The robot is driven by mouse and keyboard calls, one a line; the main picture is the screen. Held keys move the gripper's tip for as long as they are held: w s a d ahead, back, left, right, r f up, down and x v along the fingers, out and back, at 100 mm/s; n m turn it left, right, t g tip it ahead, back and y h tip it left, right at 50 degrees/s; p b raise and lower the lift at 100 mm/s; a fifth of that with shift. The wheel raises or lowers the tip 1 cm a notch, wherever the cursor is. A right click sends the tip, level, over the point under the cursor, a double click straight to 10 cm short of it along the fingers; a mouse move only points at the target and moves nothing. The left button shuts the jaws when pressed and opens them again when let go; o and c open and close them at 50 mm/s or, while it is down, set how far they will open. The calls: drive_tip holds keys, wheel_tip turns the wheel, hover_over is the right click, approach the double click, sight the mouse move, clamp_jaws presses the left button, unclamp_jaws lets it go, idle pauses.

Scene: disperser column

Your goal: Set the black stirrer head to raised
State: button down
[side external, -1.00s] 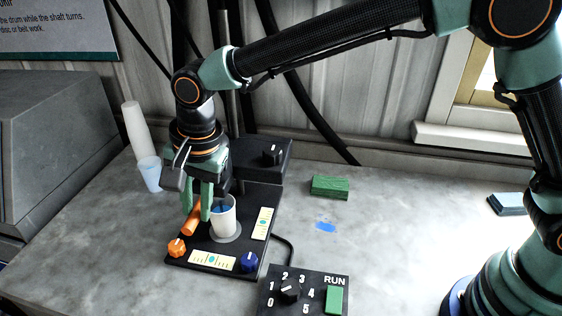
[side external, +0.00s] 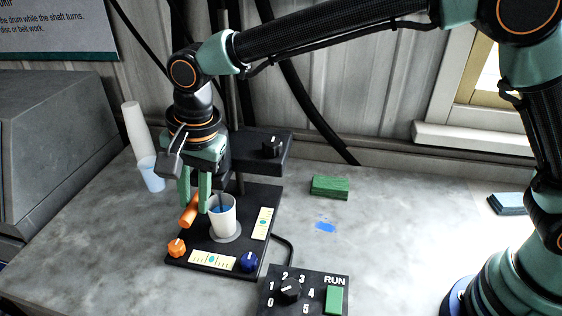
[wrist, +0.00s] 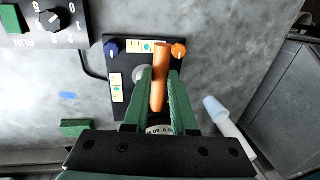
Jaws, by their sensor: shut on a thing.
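The black stirrer head (side external: 262,152) sits on the upright column above the black base (side external: 262,197), clear of it. My gripper (side external: 193,206) is beside the column, pointing down, with its green fingers on either side of the orange handle (side external: 188,214). In the wrist view the orange handle (wrist: 160,75) lies between the fingers, and I am shut on it. Its joint to the head is hidden. The white cup (side external: 223,220) stands upright on the base, right of my fingers, with blue contents and a thin shaft reaching into it.
An orange knob (side external: 177,248) and a blue knob (side external: 249,261) are on the base's front corners. A control box (side external: 318,284) stands in front. A green block (side external: 330,187) lies right.

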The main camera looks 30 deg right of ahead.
wheel_tip(320, 180, up, 13)
drive_tip(key=c, duration=0.7)
unclamp_jaws()
drive_tip(key=shift+c, duration=0.2)
drive_tip(key=shift+f, duration=0.15)
wheel_tip(320, 180, up, 12)
drive_tip(key=s+d, duration=0.1)
drive_tip(key=shift+s+d, duration=0.3)
drive_tip(key=shift+s, duration=0.1)
drive_tip(key=shift+d, duration=0.1)
